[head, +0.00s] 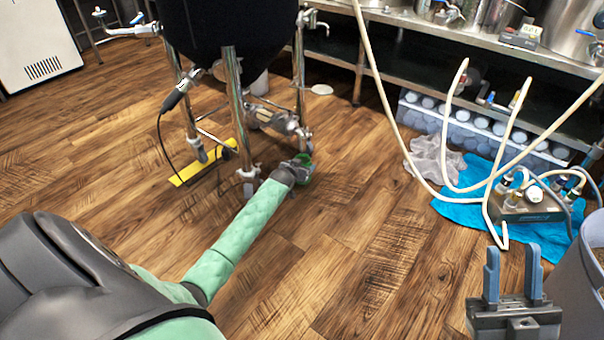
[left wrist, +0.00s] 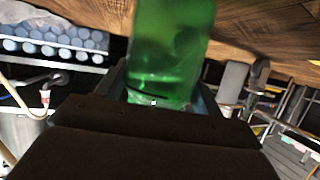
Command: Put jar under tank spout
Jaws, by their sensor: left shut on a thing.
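A dark tank (head: 228,25) stands on metal legs at the top of the head view. A metal spout with a valve (head: 285,122) sticks out low between its legs. My left arm reaches across the floor to the tank. My left gripper (head: 300,165) is shut on a green jar (head: 305,178), low near the tank's front leg and just below the spout's end. In the left wrist view the jar (left wrist: 172,50) is green, see-through and held between the fingers. Whether it touches the floor I cannot tell. My right gripper (head: 513,275) is open and empty at the lower right.
A yellow piece (head: 203,163) lies on the floor by the tank's left leg, with a black cable near it. At right, pale hoses run to a pump (head: 527,205) on a blue cloth (head: 455,212). A steel shelf (head: 450,55) stands behind. The middle floor is clear.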

